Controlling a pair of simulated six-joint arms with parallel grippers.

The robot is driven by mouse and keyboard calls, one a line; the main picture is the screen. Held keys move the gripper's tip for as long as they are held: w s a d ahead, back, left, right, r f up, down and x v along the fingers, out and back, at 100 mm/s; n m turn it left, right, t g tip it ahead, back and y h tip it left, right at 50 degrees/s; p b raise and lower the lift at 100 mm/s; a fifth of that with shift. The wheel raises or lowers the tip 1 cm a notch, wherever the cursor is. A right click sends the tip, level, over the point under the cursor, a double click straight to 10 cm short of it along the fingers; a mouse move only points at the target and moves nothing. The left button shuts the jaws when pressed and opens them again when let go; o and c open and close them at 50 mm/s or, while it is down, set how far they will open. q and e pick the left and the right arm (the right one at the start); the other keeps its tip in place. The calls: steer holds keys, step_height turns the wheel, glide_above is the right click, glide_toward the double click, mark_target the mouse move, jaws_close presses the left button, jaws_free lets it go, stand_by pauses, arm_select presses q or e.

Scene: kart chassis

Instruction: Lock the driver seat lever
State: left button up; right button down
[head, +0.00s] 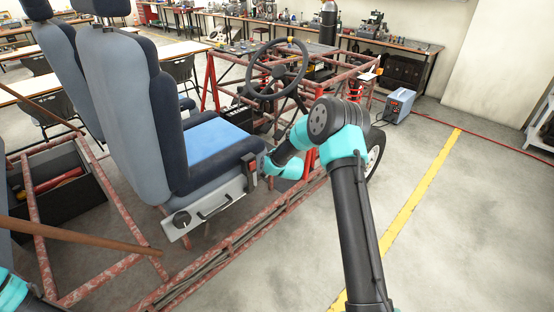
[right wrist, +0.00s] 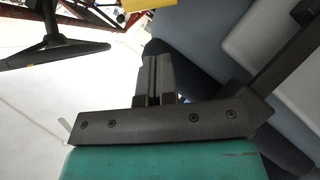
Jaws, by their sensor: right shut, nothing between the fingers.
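The driver seat (head: 125,100) is blue-grey with dark side bolsters and a bright blue cushion. A pale side panel (head: 235,188) runs along its base. A thin dark curved lever (head: 215,209) is on that panel, beside a round black knob (head: 181,219). My right gripper (right wrist: 153,76) is shut and empty in the right wrist view, with the seat's upholstery behind it. In the head view my right wrist is at the seat's front corner, forward of the lever; its fingertips are hard to make out there. My left gripper is out of view.
A red tubular chassis rail (head: 235,243) runs below the seat. The steering wheel (head: 277,68) stands in front of it. A front wheel (head: 375,152) is behind my right arm. A blue-grey box (head: 399,105) sits on the floor.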

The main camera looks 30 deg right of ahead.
steer(key=shift+w+d+f, duration=0.7)
steer(key=shift+f, duration=0.15)
steer(key=shift+w+d+f, duration=0.65)
steer(key=shift+w+f, duration=0.05)
steer(key=shift+f, duration=0.15)
steer(key=shift+w, duration=0.1)
